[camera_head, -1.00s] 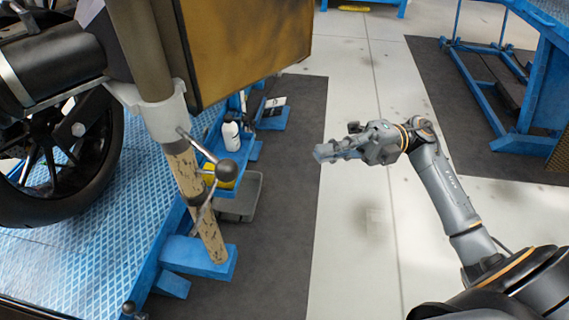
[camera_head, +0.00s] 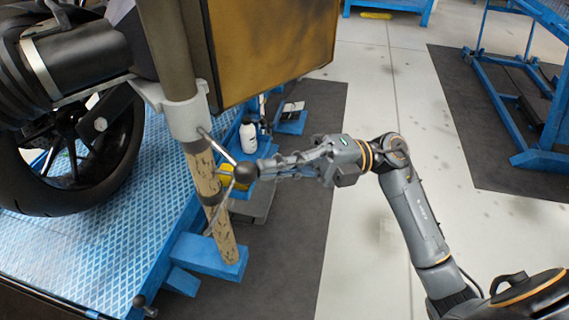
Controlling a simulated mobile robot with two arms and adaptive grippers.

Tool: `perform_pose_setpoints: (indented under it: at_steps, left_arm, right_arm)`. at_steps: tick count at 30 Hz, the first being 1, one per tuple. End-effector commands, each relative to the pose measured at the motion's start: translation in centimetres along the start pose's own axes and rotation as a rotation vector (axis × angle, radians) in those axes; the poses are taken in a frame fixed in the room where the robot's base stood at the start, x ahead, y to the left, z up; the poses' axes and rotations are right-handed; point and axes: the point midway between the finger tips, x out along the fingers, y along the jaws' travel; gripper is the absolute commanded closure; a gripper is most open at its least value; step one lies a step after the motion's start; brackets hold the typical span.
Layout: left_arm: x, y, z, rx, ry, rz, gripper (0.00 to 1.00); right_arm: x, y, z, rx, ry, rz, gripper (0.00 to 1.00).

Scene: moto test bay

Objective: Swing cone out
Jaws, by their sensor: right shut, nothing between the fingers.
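A large dark-framed box with a brown-yellow face (camera_head: 270,45), probably the cone, hangs beside a worn upright post (camera_head: 205,185) at the upper middle. A grey clamp collar (camera_head: 187,118) sits around the post. A metal lever with a dark ball knob (camera_head: 246,172) sticks out from the collar to the right and down. My right gripper (camera_head: 272,166) reaches in from the right with its fingers shut. Its tips are at the ball knob in the picture; I cannot tell whether they touch it. My left gripper is out of view.
A motorcycle wheel (camera_head: 120,180) stands on a blue patterned platform (camera_head: 85,245) at the left. A white bottle (camera_head: 248,136) and a yellow item (camera_head: 227,178) sit behind the lever. A blue frame (camera_head: 545,140) stands at the right. Open floor lies between.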

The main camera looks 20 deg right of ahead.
Motion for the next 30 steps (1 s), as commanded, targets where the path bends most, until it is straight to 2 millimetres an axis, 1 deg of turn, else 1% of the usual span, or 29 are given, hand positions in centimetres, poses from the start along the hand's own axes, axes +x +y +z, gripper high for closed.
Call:
perform_pose_setpoints:
  at_steps: [6, 9, 14, 16, 18, 21, 30]
  left_arm:
    - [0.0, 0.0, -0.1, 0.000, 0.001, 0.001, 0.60]
    - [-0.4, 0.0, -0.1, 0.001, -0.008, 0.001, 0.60]
    - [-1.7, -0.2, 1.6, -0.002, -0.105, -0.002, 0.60]
    - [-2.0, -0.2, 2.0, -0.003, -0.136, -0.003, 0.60]
    - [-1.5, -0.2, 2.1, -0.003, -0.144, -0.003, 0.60]
    - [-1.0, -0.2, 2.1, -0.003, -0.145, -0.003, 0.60]
    - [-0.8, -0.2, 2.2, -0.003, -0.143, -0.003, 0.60]
  right_arm:
    - [0.0, 0.0, 0.0, 0.000, -0.002, 0.000, 1.00]
    - [0.5, 0.0, -0.3, 0.000, -0.023, 0.000, 1.00]
    - [1.9, -0.2, -1.2, -0.013, -0.102, -0.001, 1.00]
    - [2.8, -0.2, -1.7, -0.021, -0.128, -0.002, 1.00]
    - [3.8, -0.4, -2.1, -0.023, -0.133, -0.001, 1.00]
    - [4.5, -0.7, -2.3, -0.025, -0.133, -0.001, 1.00]
    - [4.5, -0.9, -2.3, -0.026, -0.135, 0.000, 1.00]
